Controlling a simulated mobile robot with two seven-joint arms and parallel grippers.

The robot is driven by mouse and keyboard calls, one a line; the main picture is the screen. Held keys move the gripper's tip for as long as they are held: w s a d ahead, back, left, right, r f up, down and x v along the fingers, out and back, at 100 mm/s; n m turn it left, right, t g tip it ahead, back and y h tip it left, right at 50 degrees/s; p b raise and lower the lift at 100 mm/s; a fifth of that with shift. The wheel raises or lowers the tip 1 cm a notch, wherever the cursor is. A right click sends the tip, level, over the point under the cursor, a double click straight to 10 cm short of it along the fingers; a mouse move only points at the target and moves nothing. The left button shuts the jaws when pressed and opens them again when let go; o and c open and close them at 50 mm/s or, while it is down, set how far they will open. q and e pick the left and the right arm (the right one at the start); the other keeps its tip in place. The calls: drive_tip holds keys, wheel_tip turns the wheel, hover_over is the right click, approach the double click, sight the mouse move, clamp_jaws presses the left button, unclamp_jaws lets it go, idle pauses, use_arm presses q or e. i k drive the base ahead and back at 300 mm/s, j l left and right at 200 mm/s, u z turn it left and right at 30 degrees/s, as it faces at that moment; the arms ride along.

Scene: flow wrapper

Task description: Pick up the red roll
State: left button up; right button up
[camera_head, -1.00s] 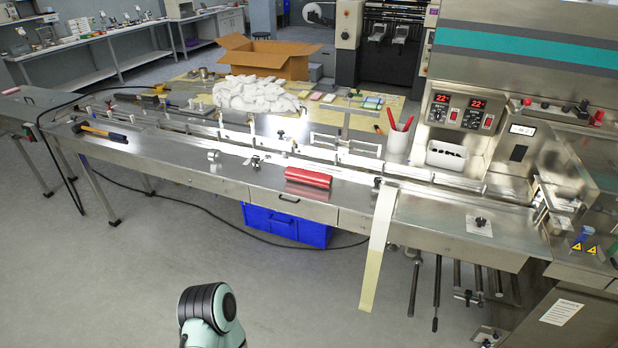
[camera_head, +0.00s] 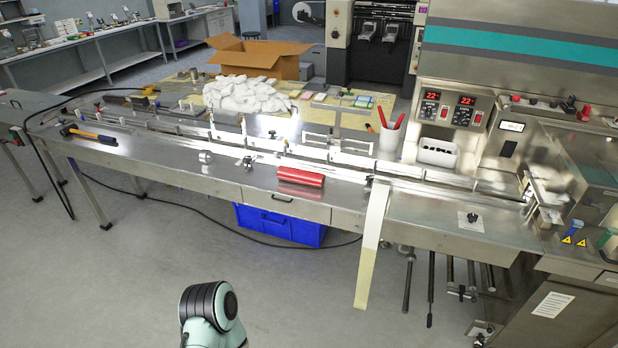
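The red roll (camera_head: 301,177) lies on its side on the steel machine table (camera_head: 340,200), near the front edge and above a drawer handle. Nothing touches it from above. Part of one of my arms shows at the bottom of the view, well in front of the table and apart from the roll. Neither my left nor my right gripper is in view.
A blue crate (camera_head: 280,226) stands on the floor under the table. A pale paper strip (camera_head: 371,245) hangs over the front edge right of the roll. A hammer (camera_head: 90,134) lies at the left. The floor in front is clear.

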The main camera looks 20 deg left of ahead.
sight(287, 173)
drive_tip(key=j+z, duration=0.15)
drive_tip(key=z, duration=0.25)
drive_tip(key=j+z, duration=0.15)
drive_tip(key=z, duration=0.3)
drive_tip(key=j+z, duration=0.15)
drive_tip(key=z, duration=0.25)
drive_tip(key=k+j+z, duration=0.2)
drive_tip(key=j, duration=0.15)
drive_tip(key=j+z, duration=0.25)
drive_tip(key=k+j+z, duration=0.35)
drive_tip(key=k+j, duration=0.2)
drive_tip(key=j, duration=0.2)
drive_tip(key=k+j+z, duration=0.1)
drive_tip(key=k+j, duration=0.25)
drive_tip(key=j, duration=0.15)
